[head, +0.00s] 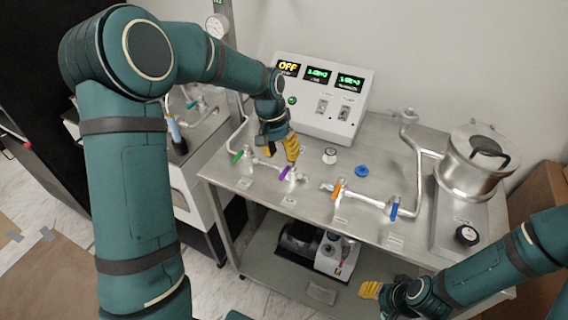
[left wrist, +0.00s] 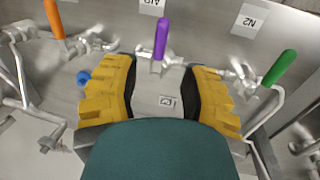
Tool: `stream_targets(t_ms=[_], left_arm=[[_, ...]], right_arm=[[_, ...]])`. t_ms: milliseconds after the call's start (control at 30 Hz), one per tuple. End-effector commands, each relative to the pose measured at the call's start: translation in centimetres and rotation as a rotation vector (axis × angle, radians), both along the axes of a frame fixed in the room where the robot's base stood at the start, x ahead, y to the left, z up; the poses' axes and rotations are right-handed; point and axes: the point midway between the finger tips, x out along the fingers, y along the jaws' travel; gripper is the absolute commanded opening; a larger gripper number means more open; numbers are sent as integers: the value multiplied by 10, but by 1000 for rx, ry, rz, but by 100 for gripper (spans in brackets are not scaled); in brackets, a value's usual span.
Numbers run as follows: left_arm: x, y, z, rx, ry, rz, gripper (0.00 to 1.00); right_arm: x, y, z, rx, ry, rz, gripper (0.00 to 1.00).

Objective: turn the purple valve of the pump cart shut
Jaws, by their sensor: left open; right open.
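The purple valve (head: 285,173) sits on the steel top of the pump cart (head: 385,150), between the green and orange valves. In the left wrist view its purple handle (left wrist: 161,38) stands upright in the picture, just beyond the space between my fingers. My left gripper (head: 279,150) is open, with its yellow fingers above and close to the purple valve. In the left wrist view the fingers (left wrist: 162,80) lie on either side of the handle's line, with nothing held between them. My right gripper (head: 371,290) is open and empty, low in front of the cart at the right.
A green valve (head: 238,157), an orange valve (head: 337,189) and a blue valve (head: 394,209) stand nearby on the pipes. A control box (head: 322,98) reading OFF stands behind. A lidded steel chamber (head: 470,165) is at the right. A pump (head: 325,252) sits on the lower shelf.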

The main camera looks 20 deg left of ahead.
Motion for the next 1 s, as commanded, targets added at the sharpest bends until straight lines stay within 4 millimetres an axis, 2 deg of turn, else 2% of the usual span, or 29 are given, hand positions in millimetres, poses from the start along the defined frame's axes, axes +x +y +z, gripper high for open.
stream_targets(t_ms=[100,333,500,1000], left_arm=[[1,5,25,0,-3,1,44],[1,11,54,1,1,0,44],[0,12,61,0,3,-1,44],[0,13,61,0,3,-1,44]], right_arm=[[0,0,0,0,0,0,47],[0,0,0,0,0,0,47],[0,0,0,0,0,0,47],[0,0,0,0,0,0,47]])
